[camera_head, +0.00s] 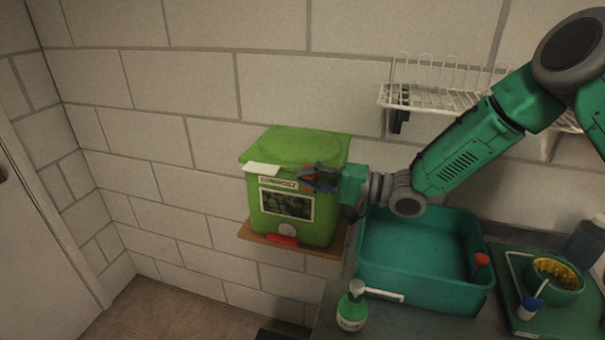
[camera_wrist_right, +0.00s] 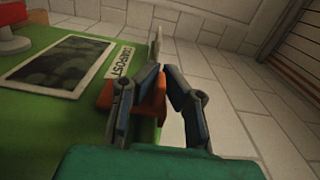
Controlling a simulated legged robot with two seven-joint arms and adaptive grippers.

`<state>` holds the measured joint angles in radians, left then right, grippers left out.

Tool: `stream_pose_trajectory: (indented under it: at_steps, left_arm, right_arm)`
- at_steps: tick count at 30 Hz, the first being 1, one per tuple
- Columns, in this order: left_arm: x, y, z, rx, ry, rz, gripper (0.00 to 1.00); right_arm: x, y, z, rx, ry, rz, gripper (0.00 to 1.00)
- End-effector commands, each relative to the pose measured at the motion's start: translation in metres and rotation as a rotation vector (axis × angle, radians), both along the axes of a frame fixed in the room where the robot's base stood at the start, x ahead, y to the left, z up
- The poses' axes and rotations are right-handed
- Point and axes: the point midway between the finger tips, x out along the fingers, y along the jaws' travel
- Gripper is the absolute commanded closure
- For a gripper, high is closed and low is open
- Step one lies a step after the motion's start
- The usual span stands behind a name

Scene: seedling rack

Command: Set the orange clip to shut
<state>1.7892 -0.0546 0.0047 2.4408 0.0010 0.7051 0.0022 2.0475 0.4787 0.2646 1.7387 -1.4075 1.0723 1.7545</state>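The orange clip (camera_wrist_right: 149,98) is on the edge of the green compost bin (camera_wrist_right: 45,121), at the end of the "COMPOST" label in the right wrist view. One finger partly covers it. My right gripper (camera_wrist_right: 161,74) reaches past the clip, with a narrow gap between its fingertips; whether the fingers touch the clip cannot be told. In the head view my right gripper (camera_head: 311,179) is at the right front corner of the bin (camera_head: 326,222), just under the lid, and largely hides the clip. The clip's exact setting is not clear. My left gripper is not in view.
The bin stands on a wooden shelf (camera_head: 246,235). A white tab (camera_head: 262,170) sticks out under its lid. A teal basin (camera_head: 425,277), a green bottle (camera_head: 352,312) and a green tray (camera_head: 560,322) are to the right. A white wire rack (camera_head: 435,98) hangs above.

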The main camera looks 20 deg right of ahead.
Motion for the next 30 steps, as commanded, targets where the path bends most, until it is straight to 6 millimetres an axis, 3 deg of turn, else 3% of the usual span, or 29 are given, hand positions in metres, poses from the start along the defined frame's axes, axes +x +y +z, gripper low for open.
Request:
stream_pose_trajectory:
  at_steps: [16, 18, 30]
  left_arm:
    - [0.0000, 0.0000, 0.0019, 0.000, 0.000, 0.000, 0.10]
    - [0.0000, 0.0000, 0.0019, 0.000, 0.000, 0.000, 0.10]
    - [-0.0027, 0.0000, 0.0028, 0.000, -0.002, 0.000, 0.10]
  right_arm:
    - [0.0020, -0.0062, -0.0042, 0.009, 0.028, -0.010, 1.00]
    - [0.0020, -0.0059, -0.0042, 0.009, 0.028, -0.009, 0.72]
    - [0.0011, -0.0037, -0.0002, 0.010, 0.021, -0.008, 0.72]
